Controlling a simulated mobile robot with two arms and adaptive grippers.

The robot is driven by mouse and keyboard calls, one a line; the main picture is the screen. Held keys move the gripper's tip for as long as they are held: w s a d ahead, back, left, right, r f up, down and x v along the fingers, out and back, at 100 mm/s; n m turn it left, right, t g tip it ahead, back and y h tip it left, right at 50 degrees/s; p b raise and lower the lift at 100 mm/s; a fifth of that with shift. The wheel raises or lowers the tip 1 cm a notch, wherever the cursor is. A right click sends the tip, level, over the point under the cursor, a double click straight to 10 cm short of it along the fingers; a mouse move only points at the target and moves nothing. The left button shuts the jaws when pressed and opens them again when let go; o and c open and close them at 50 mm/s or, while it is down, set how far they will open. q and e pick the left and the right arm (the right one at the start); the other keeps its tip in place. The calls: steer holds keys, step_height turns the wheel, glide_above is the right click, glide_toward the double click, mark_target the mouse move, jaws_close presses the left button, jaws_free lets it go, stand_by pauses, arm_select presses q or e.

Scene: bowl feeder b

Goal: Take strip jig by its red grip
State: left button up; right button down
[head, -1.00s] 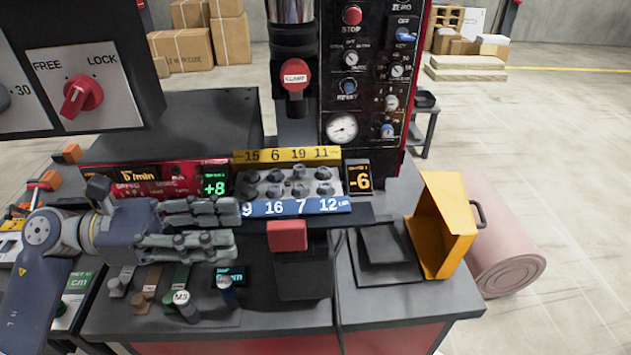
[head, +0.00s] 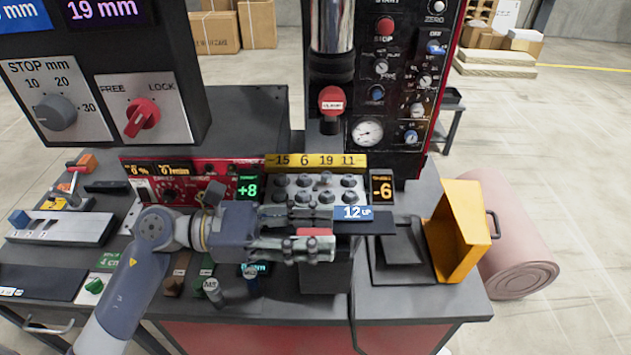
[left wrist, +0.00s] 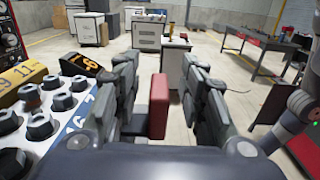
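My left gripper (head: 328,230) comes in from the left with one finger on each side of the red grip and hides most of the blue strip. In the left wrist view the red grip (left wrist: 158,105) stands upright between the parted fingers, with a gap visible on both sides. My right gripper is not in view.
A yellow angled chute (head: 461,232) stands right of the jig beside a dark tray. A red clamp handle (head: 332,101) hangs above the jig. Small displays reading +8 (head: 248,188) and -6 (head: 382,190) flank it. Small cylinders (head: 213,290) stand below my gripper.

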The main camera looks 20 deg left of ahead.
arm_select(q)
steer(key=shift+d, duration=0.1)
jaws_close()
steer(key=shift+w+r, duration=0.1)
